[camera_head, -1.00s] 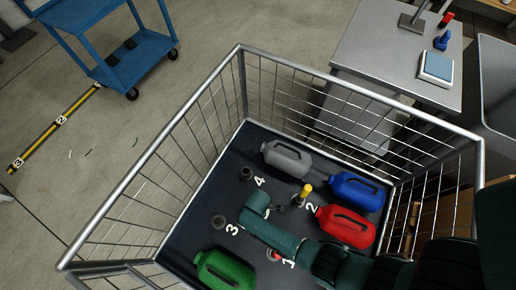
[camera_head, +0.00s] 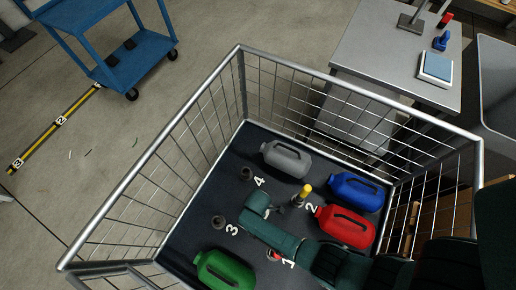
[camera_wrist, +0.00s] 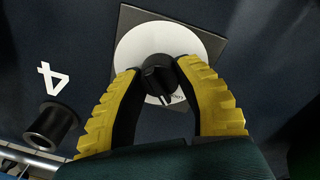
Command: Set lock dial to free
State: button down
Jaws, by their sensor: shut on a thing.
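The lock dial shows in the wrist view as a white disc (camera_wrist: 135,50) on a dark square plate (camera_wrist: 212,45). Its black knob (camera_wrist: 158,75) is at the middle. My gripper (camera_wrist: 156,73) has its two yellow ridged fingers on either side of the knob and is shut on it. The knob's pointer is toward the bottom, slightly right, beside small lettering that I cannot read fully. In the head view my green arm reaches over the cage floor, and I cannot make out the dial there.
A metal mesh cage (camera_head: 345,78) surrounds the dark floor. A yellow-topped post (camera_head: 303,195) is close to my arm.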

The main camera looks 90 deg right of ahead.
jog(key=m+p, duration=0.1)
jog(key=m, duration=0.3)
jog(key=m+p, duration=0.1)
jog(key=m, duration=0.8)
jog(key=shift+f+g, duration=0.1)
jog(key=shift+g, duration=0.2)
jog(key=shift+s+m+y, duration=0.1)
jog(key=shift+m+y, duration=0.2)
jog(key=shift+m, duration=2)
jog(key=c, duration=0.6)
grip_release()
jog(key=shift+d, duration=0.1)
jog(key=shift+p, duration=0.3)
